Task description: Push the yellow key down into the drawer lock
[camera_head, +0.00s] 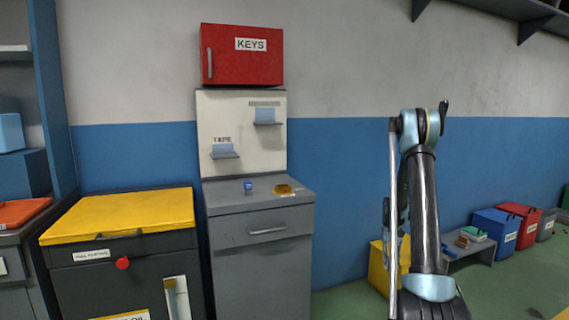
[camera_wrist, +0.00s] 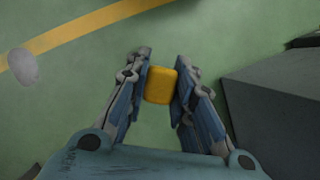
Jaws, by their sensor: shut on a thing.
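In the wrist view my gripper (camera_wrist: 163,66) is shut on the yellow key (camera_wrist: 160,86), whose rounded yellow block shows between the two finger pads. The rest of the key is hidden below it. Green floor lies under the key in this view. In the head view my arm stands at the right, apart from the grey drawer cabinet (camera_head: 262,270); the gripper and key cannot be made out there. The cabinet's drawer (camera_head: 267,231) has a bar handle and looks shut. I cannot make out the drawer lock for certain in either view.
A small blue item (camera_head: 248,186) and an amber item (camera_head: 283,190) lie on the cabinet top. A red KEYS box (camera_head: 242,55) hangs above. A yellow-lidded bin (camera_head: 120,215) stands at left. In the wrist view, a dark grey block (camera_wrist: 275,105) is right of my gripper.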

